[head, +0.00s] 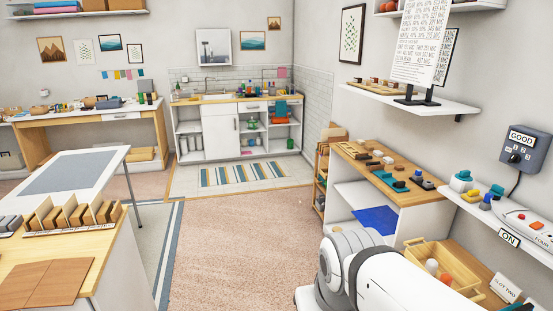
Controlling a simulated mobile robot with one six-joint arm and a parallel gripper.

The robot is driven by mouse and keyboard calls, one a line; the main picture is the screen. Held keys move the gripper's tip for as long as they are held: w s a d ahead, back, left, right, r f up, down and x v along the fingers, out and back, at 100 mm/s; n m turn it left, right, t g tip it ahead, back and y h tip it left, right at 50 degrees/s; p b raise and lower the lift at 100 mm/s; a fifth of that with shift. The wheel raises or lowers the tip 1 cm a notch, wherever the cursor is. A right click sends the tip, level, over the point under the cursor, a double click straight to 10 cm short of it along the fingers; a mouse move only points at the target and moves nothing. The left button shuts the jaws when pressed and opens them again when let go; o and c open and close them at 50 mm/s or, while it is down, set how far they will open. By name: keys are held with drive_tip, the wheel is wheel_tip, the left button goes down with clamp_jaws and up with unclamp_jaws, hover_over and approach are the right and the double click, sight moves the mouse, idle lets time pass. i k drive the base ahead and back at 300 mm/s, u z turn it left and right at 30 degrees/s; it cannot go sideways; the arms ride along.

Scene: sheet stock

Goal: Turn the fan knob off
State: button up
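A dark grey wall box (526,147) is mounted on the right wall. It bears a white label reading "GOOD" and a round black knob (513,157) with small marks around it. A cable hangs from the box. I cannot tell which setting the knob points to, nor whether it is the fan knob. No fan is clearly recognisable. My gripper is out of view; only white and grey parts of my own body show at the bottom right.
Below the box, a white shelf (473,209) carries small colored items and a power strip (524,218); a label there reads "ON". A wooden tray (450,262) sits lower. A wood-topped cabinet (427,196) stands left of it. The carpet (235,240) ahead is clear.

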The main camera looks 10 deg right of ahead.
sight(515, 158)
drive_tip(key=z, duration=0.15)
drive_tip(key=i, duration=1.55)
drive_tip(key=z, duration=1.1)
drive_tip(key=i, duration=1.05)
drive_tip(key=z, duration=0.95)
drive_tip(key=i, duration=0.4)
drive_tip(key=z, duration=0.3)
